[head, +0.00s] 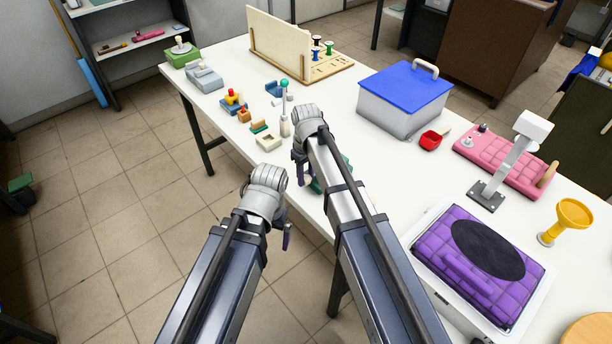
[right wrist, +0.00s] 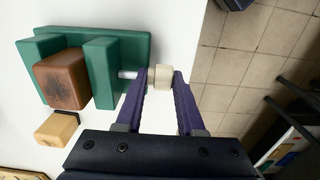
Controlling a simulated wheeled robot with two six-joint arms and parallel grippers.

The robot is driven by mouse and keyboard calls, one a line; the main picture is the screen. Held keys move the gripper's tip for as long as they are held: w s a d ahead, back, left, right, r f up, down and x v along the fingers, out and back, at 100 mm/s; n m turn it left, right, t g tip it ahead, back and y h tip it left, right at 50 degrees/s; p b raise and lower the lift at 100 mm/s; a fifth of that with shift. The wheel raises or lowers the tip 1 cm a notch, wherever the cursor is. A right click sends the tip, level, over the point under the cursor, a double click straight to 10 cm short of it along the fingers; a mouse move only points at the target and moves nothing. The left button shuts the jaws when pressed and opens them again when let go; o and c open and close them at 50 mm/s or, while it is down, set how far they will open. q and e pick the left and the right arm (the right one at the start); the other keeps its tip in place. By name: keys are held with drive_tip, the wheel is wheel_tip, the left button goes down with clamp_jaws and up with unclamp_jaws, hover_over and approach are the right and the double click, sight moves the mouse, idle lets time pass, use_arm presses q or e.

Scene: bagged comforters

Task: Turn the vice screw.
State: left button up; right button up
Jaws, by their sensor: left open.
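The green vice (right wrist: 128,50) shows in the right wrist view with a brown wooden block (right wrist: 62,80) between its jaws. A pale screw shaft (right wrist: 128,74) runs from its right side to a cream knob (right wrist: 163,77). My right gripper (right wrist: 161,78) has one finger on each side of the knob; I cannot tell whether they press on it. The left finger covers part of the shaft. In the head view the vice (head: 317,187) is mostly hidden by my right arm, and my right gripper (head: 299,172) points down at it. My left gripper (head: 286,238) is open and empty, off the table's edge.
A small tan block (right wrist: 57,128) lies near the vice. Small blocks (head: 265,141) and a teal-topped tool (head: 284,115) stand beyond my right gripper. A blue-lidded box (head: 400,110) and a purple bagged comforter (head: 470,250) are to the right. Open floor lies left of the table.

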clamp_jaws()
drive_tip(key=shift+s, duration=0.1)
drive_tip(key=shift+s+d+f+t+y, duration=0.15)
drive_tip(key=shift+s+t+y, duration=0.15)
drive_tip(key=shift+t+y, duration=0.3)
drive_tip(key=shift+s+d+f+t+y+b, duration=0.1)
drive_tip(key=shift+t+y+b, duration=0.2)
drive_tip(key=shift+t+b, duration=0.4)
drive_tip(key=shift+s+f+t+y+b, duration=0.1)
drive_tip(key=shift+t+y+b, duration=0.7)
drive_tip(key=shift+t+b, duration=0.2)
drive_tip(key=shift+d+t+y+b, duration=0.1)
drive_tip(key=shift+t+y+b, duration=0.3)
drive_tip(key=shift+t+b, duration=0.1)
